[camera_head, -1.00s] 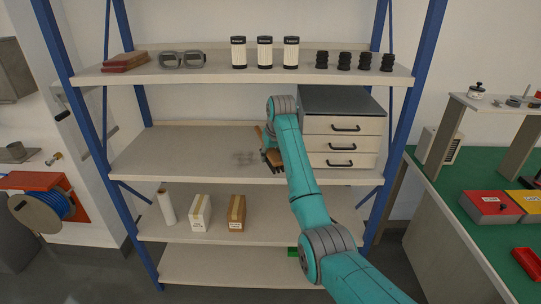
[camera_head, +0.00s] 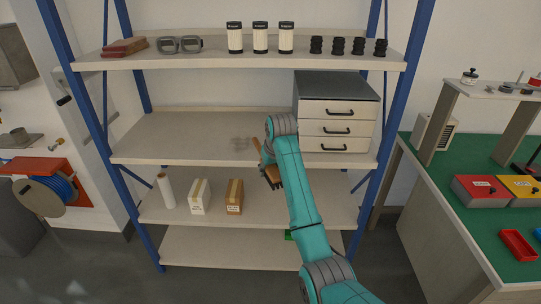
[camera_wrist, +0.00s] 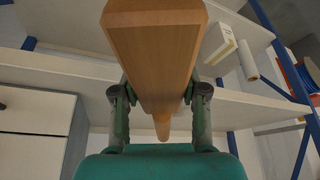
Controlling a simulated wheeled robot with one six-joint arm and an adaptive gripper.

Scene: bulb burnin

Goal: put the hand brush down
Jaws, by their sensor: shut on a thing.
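My gripper (camera_head: 271,172) is shut on the hand brush (camera_head: 258,149). In the head view the brush shows as a tan wooden piece with a dark brown part lower down, tilted, partly hidden by my arm. It appears in front of the middle shelf's (camera_head: 180,138) front edge, apart from any surface as far as I can tell. In the wrist view the brush's wooden body (camera_wrist: 155,45) fills the top middle between both fingers (camera_wrist: 160,100), with its narrower handle running down toward the palm. The bristles cannot be made out there.
Below are a white box (camera_head: 200,197), a brown box (camera_head: 234,197) and a white roll (camera_head: 166,190). A green bench (camera_head: 470,235) stands at right.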

